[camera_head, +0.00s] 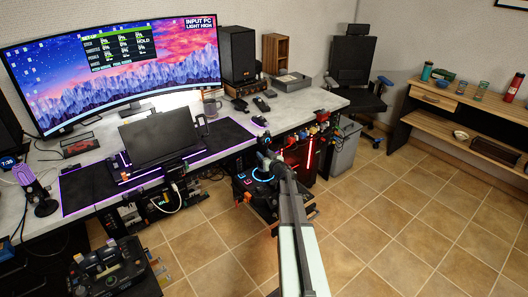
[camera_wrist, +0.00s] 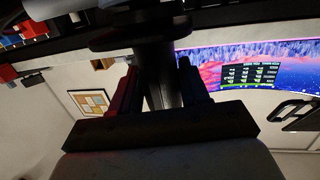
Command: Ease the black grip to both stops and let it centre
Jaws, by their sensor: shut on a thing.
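The black grip (camera_wrist: 156,78) is a dark upright column in the wrist view, with a wide dark flange at one end. My gripper (camera_wrist: 157,88) has one finger on each side of it and is shut on it. In the head view my gripper (camera_head: 268,160) is at the stick unit to the right of the desk. The stick unit's dark base (camera_head: 245,192) shows blue lit rings beneath my gripper. The grip itself is mostly hidden there by my gripper and arm, so its tilt is hard to tell.
The desk (camera_head: 215,133) with a wide curved monitor (camera_head: 115,65) stands to the left. A red-lit dark case (camera_head: 308,155) and a grey bin (camera_head: 344,150) are close right of the stick. A throttle-like panel (camera_head: 105,268) is at lower left. Tiled floor (camera_head: 400,215) is clear at right.

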